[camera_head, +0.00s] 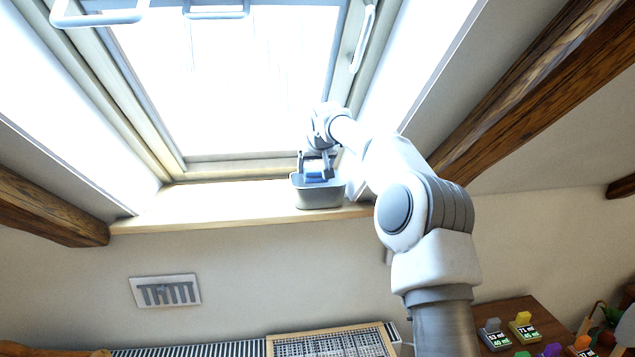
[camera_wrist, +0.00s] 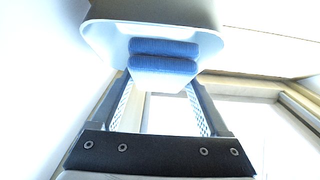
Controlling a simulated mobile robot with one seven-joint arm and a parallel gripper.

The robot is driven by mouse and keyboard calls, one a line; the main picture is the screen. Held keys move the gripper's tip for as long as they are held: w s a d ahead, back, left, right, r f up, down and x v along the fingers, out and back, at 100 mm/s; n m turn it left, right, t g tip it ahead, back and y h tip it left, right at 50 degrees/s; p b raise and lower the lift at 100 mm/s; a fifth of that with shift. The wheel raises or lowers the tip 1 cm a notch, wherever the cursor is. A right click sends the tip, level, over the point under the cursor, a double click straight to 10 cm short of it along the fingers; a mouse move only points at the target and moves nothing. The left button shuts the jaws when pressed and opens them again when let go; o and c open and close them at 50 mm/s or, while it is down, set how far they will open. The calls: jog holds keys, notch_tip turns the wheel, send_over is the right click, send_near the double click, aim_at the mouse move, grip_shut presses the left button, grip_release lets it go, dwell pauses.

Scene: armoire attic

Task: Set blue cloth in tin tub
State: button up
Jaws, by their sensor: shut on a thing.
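The tin tub (camera_head: 320,196) is a grey, tapered container standing on the window ledge. The blue cloth (camera_head: 318,174) is folded and shows at the tub's mouth, between my fingers. In the wrist view the cloth (camera_wrist: 163,47) appears as two blue folds framed by the tub's pale rim (camera_wrist: 97,36). My gripper (camera_head: 317,177) points down over the tub and is shut on the cloth. Its two fingers also show in the wrist view (camera_wrist: 162,78), one on each side of the cloth. I cannot tell whether the cloth touches the tub's bottom.
The wooden ledge (camera_head: 215,208) is clear left of the tub. A bright skylight window (camera_head: 245,85) rises behind, with sloped walls and wooden beams (camera_head: 540,85) at the sides. A vent (camera_head: 165,291) is on the wall below. A table with small coloured items (camera_head: 523,328) stands lower right.

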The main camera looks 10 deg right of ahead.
jog(key=shift+w+d+f, duration=0.2)
jog(key=shift+f, duration=0.4)
jog(key=shift+w+d+f, duration=0.2)
jog(key=shift+f, duration=0.35)
notch_tip(320, 180, down, 3)
jog(key=shift+f, duration=0.2)
jog(key=shift+w+d+f+p, duration=0.1)
jog(key=shift+w+f+p, duration=0.05)
jog(key=shift+f+p, duration=0.5)
jog(key=shift+f, duration=0.15)
jog(key=o, duration=1.4)
jog(key=shift+c, duration=0.2)
jog(key=shift+r, duration=0.2)
